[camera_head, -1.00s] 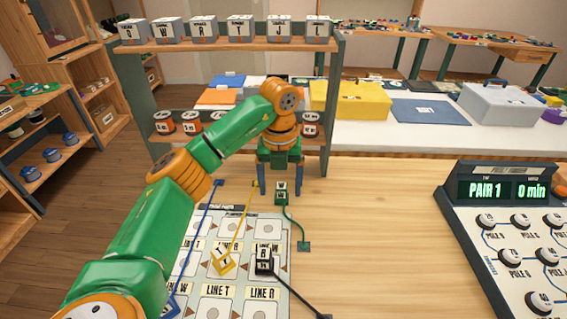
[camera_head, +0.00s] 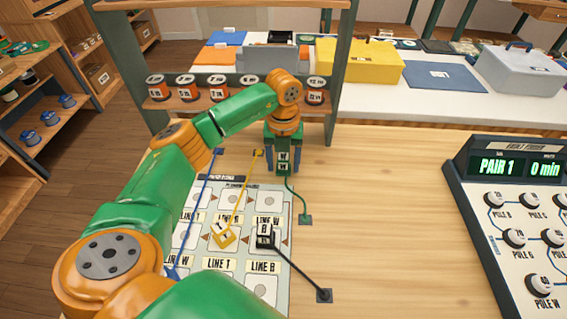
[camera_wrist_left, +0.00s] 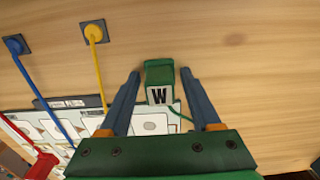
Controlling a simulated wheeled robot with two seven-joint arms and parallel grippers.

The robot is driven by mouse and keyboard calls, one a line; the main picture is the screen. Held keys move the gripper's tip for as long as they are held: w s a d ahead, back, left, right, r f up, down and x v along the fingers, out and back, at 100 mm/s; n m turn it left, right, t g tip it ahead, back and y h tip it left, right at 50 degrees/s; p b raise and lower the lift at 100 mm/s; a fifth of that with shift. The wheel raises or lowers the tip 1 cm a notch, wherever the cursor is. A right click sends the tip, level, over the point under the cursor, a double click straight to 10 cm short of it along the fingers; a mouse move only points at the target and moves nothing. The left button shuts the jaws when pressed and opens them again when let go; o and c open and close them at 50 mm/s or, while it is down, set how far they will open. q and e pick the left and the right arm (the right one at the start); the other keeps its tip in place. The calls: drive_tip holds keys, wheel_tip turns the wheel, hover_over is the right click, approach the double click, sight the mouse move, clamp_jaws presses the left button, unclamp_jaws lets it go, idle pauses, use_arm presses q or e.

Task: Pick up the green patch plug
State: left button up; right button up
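The green patch plug (camera_head: 283,165), with a white W label, stands on the wooden table just behind the patch panel. Its green cord runs to a small square anchor (camera_head: 305,220). In the left wrist view the plug (camera_wrist_left: 160,82) sits between the two blue fingers, with a narrow gap on each side. My left gripper (camera_head: 283,168) is open around it and points down. It also shows in the left wrist view (camera_wrist_left: 160,74). My right gripper is not in view.
The patch panel (camera_head: 209,219) lies nearer me, carrying a yellow plug (camera_head: 222,236) and a black plug (camera_head: 265,236). A shelf with labelled spools (camera_head: 187,88) stands behind. A PAIR 1 console (camera_head: 510,225) is at right. The table between is clear.

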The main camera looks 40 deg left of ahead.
use_arm(q)
clamp_jaws()
drive_tip(key=shift+r, duration=0.1)
